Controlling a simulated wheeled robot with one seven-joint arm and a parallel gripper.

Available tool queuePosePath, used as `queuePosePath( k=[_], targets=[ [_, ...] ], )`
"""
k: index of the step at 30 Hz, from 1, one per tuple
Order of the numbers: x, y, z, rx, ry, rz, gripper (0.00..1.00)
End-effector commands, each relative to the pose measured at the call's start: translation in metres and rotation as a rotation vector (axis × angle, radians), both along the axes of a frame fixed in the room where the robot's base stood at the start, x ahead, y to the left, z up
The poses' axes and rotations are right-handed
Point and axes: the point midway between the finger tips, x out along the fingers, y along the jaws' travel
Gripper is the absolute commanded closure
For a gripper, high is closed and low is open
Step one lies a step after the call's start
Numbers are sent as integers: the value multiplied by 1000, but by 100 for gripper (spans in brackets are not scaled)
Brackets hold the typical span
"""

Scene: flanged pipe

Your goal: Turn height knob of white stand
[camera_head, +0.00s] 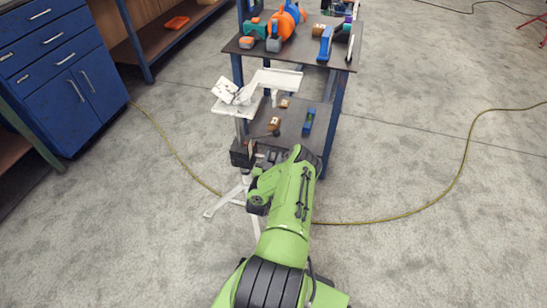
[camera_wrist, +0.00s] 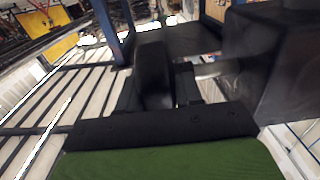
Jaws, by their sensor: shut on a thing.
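The white stand (camera_head: 243,185) stands on the floor ahead of my green arm. Its white top (camera_head: 272,78) is up beside the table, and its legs spread on the floor. A black block (camera_head: 243,153) sits on its post; it fills the right of the wrist view (camera_wrist: 285,65). My gripper (camera_head: 266,157) is at the right side of this block. In the wrist view, my dark fingers (camera_wrist: 170,78) are shut on the height knob, which they mostly hide. A short pale shaft (camera_wrist: 211,69) shows between fingers and block.
A two-level table (camera_head: 342,52) with blue legs stands just behind, holding an orange part (camera_head: 287,20) and several tools. Blue cabinets (camera_head: 65,70) stand at left. A yellow cable (camera_head: 440,195) crosses the floor. The floor to the right is mostly clear.

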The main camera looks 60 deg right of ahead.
Motion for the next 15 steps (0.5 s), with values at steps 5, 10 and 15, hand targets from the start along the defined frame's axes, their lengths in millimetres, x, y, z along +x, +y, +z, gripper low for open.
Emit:
queuePosePath(
  k=[5,10,15],
  targets=[
    [0,0,1,1,0,0,96],
    [0,0,4,32,7,0,96],
    [0,0,7,116,25,1,96]
  ],
)
